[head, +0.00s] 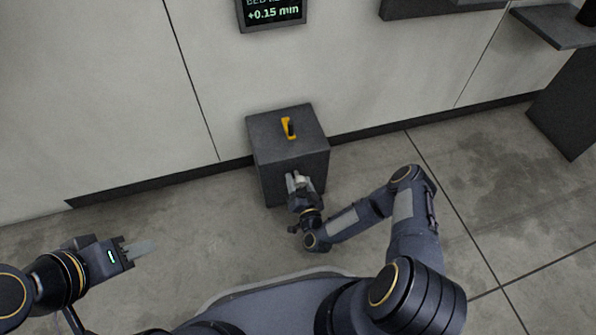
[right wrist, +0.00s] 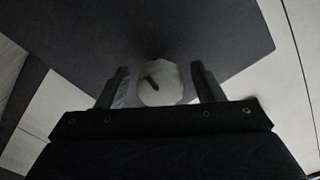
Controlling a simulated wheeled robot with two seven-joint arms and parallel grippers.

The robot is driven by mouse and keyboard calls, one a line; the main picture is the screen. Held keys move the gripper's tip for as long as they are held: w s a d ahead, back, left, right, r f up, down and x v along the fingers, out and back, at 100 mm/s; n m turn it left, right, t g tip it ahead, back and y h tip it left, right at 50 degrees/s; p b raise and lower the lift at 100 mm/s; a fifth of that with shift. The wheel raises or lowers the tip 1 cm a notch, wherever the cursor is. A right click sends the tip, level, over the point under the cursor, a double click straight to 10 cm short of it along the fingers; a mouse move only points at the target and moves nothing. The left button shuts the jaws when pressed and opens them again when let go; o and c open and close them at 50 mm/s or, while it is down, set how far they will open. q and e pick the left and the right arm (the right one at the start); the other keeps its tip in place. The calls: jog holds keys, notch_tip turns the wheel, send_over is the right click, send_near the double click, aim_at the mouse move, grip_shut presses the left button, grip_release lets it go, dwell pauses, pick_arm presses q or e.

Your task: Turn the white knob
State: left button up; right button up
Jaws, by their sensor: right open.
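The white knob (right wrist: 160,84) is round with a dark slanted mark on its face. In the right wrist view it sits on the dark front face of a box, between the two fingers of my right gripper (right wrist: 160,90), with small gaps at both sides. The gripper is open around it. In the head view my right gripper (head: 297,180) is at the front of the dark grey box (head: 262,150), and the knob is mostly hidden there. My left gripper (head: 138,250) is at the lower left, away from the box; its finger gap is not clear.
A yellow and black part (head: 288,128) is on top of the box. The box stands on the concrete floor by a pale wall. A display (head: 272,14) reading +0.15 mm hangs above. Dark shelves (head: 560,28) are at the upper right. The floor left of the box is clear.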

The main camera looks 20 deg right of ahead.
jog(key=shift+w, duration=0.1)
jog(key=c, duration=1)
jog(key=shift+o, duration=0.2)
jog(key=shift+r+n, duration=0.1)
jog(key=shift+n, duration=0.2)
